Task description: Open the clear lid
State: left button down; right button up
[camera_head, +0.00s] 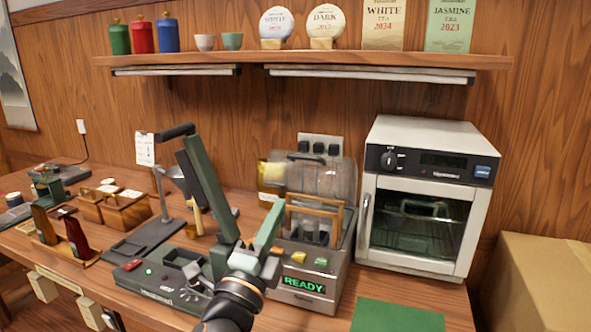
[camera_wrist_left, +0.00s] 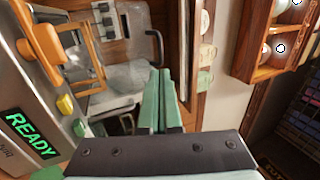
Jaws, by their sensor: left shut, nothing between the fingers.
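The clear lid (camera_head: 335,178) stands raised at the back of the grey machine (camera_head: 313,287), with its dark handle (camera_head: 305,157) along the upper edge. In the left wrist view the lid (camera_wrist_left: 125,76) and its dark handle (camera_wrist_left: 157,45) show beyond the fingers. My left gripper (camera_head: 274,214) is shut and empty, at the machine's left side and in front of the lid. Its two pale green fingertips (camera_wrist_left: 161,76) lie together in the left wrist view. I cannot tell whether they touch the lid. My right gripper is not in view.
Wooden frames (camera_head: 291,216) stand upright in the machine, whose display reads READY. A green-armed press (camera_head: 158,285) stands to the left. A white oven (camera_head: 424,190) is close on the right. A shelf (camera_head: 250,61) runs above. A green mat (camera_head: 398,317) lies bare at the front right.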

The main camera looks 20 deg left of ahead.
aim_at(301, 159)
pick_arm(q)
jog(key=p+x, duration=0.1)
jog(key=x, duration=1)
jog(key=shift+w+r, duration=0.1)
jog(key=shift+w, duration=0.15)
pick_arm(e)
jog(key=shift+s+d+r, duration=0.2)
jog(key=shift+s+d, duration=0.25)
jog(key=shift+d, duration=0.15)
